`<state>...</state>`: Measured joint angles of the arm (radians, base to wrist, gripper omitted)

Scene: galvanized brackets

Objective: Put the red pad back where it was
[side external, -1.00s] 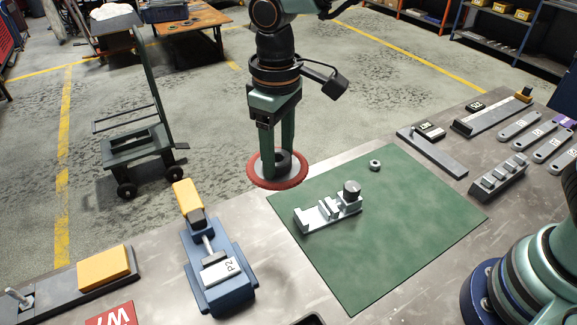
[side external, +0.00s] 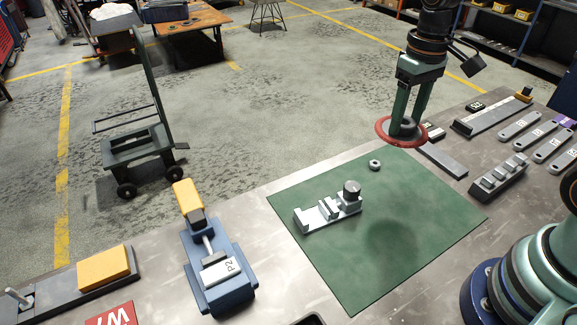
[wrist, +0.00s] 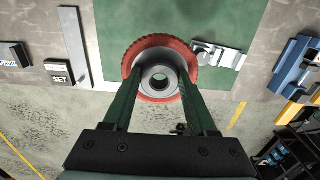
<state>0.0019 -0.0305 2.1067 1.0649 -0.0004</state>
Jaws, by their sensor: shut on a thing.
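The red pad (side external: 381,130) is a round red disc with a grey hub and a hole in its middle. My gripper (side external: 404,126) is shut on the pad's grey hub and holds the disc roughly level in the air, near the far right corner of the green mat. In the wrist view the pad (wrist: 132,63) lies between the fingers of my gripper (wrist: 160,82), its hub gripped from both sides. Part of the red rim is hidden by the fingers and the hub.
A green mat (side external: 420,200) bears a metal fixture (side external: 318,215) and a small ring (side external: 375,165). A blue clamp (side external: 215,270) stands left. The mat's right half is bare.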

